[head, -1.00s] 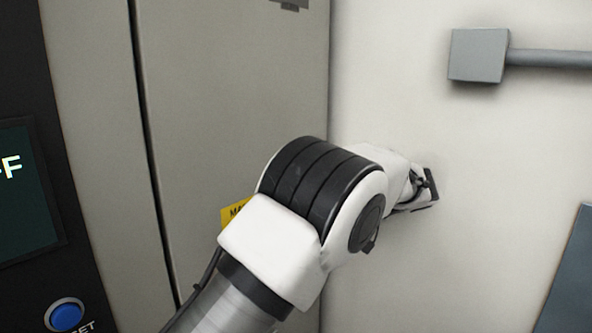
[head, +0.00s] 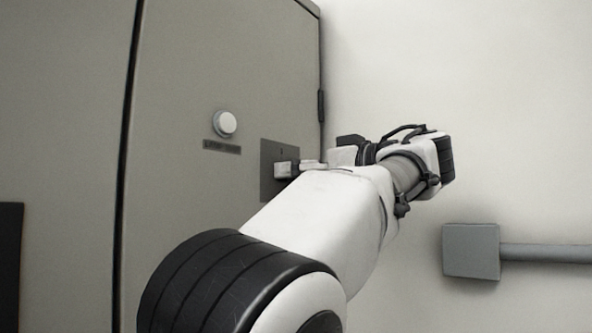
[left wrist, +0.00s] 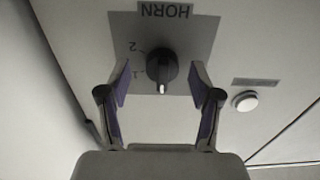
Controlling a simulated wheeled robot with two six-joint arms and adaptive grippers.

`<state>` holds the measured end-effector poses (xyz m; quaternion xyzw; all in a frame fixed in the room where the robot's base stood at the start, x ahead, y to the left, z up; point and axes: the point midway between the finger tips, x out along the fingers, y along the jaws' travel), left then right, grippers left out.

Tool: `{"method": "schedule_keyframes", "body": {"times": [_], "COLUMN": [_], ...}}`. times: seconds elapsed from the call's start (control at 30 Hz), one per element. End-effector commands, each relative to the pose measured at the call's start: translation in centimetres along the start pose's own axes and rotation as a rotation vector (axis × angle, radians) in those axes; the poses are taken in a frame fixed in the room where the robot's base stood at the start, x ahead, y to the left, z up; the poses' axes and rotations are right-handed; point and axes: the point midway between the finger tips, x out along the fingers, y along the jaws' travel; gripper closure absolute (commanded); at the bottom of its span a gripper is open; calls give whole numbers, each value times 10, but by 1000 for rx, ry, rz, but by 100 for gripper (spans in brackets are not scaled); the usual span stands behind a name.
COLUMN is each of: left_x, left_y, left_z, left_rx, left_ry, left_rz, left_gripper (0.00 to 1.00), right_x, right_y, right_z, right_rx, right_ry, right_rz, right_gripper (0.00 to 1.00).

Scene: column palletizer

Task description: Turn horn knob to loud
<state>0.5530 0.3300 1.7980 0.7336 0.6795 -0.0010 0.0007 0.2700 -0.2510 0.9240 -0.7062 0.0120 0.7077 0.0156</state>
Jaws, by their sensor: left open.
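The horn knob (left wrist: 161,66) is black and round with a white pointer mark towards the bottom of the left wrist picture. It sits on a grey plate (left wrist: 203,38) marked HORN, upside down in that view, with a 2 and a 1 on its left. My left gripper (left wrist: 157,78) is open, with one finger on each side of the knob; I cannot tell whether either touches it. In the head view the left gripper (head: 287,169) is at the dark plate (head: 269,152) on the cabinet, and the knob is hidden there. My right gripper is not in view.
A white round button (head: 225,123) with a dark label below sits left of the plate; it also shows in the left wrist view (left wrist: 244,100). The grey cabinet (head: 190,60) ends at a pale wall, where a grey box (head: 470,251) with a pipe is fixed.

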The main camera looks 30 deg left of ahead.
Motion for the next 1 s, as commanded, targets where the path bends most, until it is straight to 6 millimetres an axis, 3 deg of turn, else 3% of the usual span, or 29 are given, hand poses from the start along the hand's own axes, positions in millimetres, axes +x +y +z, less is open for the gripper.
{"method": "schedule_keyframes", "body": {"times": [0.1, 0.33, 0.5, 1.0], "left_x": [10, 12, 12, 12], "left_y": [0, 0, 0, 0], "left_z": [-1, 0, 0, 0], "left_rx": [0, 1, 1, 66], "left_ry": [1, 1, 0, -1], "left_rz": [0, 2, 2, 2], "left_gripper": [36, 36, 96, 97], "right_x": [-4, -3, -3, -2], "right_y": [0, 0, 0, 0], "right_z": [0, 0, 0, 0], "right_rx": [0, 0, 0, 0], "right_ry": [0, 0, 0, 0], "right_rz": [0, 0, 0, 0], "right_gripper": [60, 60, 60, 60]}}
